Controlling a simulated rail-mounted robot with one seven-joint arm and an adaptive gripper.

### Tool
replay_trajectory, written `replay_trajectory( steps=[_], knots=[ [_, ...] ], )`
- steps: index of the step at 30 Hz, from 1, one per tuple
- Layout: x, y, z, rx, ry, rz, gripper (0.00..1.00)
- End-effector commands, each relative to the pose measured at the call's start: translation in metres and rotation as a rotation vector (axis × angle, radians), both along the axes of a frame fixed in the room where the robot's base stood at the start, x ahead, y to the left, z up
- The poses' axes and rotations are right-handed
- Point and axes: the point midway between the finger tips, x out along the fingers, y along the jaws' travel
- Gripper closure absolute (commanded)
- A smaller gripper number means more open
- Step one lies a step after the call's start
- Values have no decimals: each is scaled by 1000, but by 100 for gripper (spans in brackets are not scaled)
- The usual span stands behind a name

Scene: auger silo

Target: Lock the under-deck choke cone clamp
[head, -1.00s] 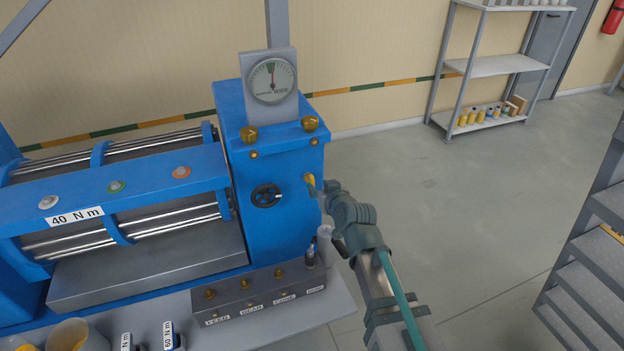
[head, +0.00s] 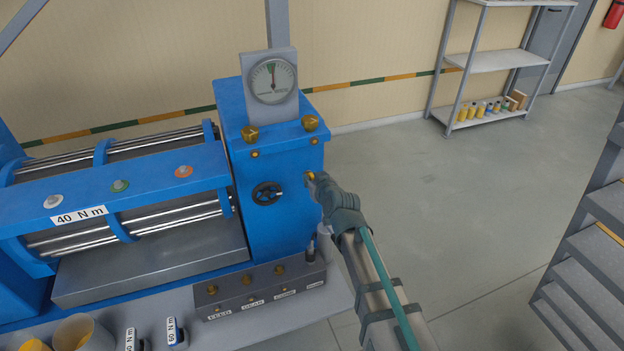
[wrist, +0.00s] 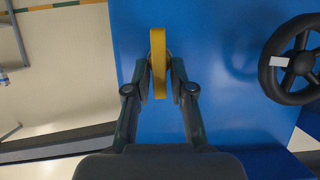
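A yellow lever (wrist: 158,62) stands upright in the wrist view against the blue housing (head: 283,220); it looks like the clamp handle, though no label shows on it. In the head view only a small yellow part (head: 311,176) shows at the housing's right edge, mostly behind my gripper. My gripper (wrist: 159,72) has one finger on each side of the lever, the tips drawn in against it. In the head view my gripper (head: 318,184) reaches the housing from the lower right. The black handwheel (head: 267,193) is on the housing's front, left of my gripper; it also shows in the wrist view (wrist: 297,60).
A dial gauge (head: 272,81) stands on top of the housing. A grey block (head: 262,291) with several brass knobs and labels sits below. Open floor lies right of the housing, with grey steps (head: 590,262) at the right edge and a shelf (head: 497,62) behind.

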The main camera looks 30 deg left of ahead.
Motion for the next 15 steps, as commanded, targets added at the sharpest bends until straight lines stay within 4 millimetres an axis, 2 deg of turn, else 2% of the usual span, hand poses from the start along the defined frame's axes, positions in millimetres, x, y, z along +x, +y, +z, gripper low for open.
replay_trajectory(
  steps=[1,2,15],
  knots=[
    [0,0,0,0,0,0,96],
    [0,0,0,0,0,0,100],
    [2,-1,-4,37,44,-1,100]
  ],
)
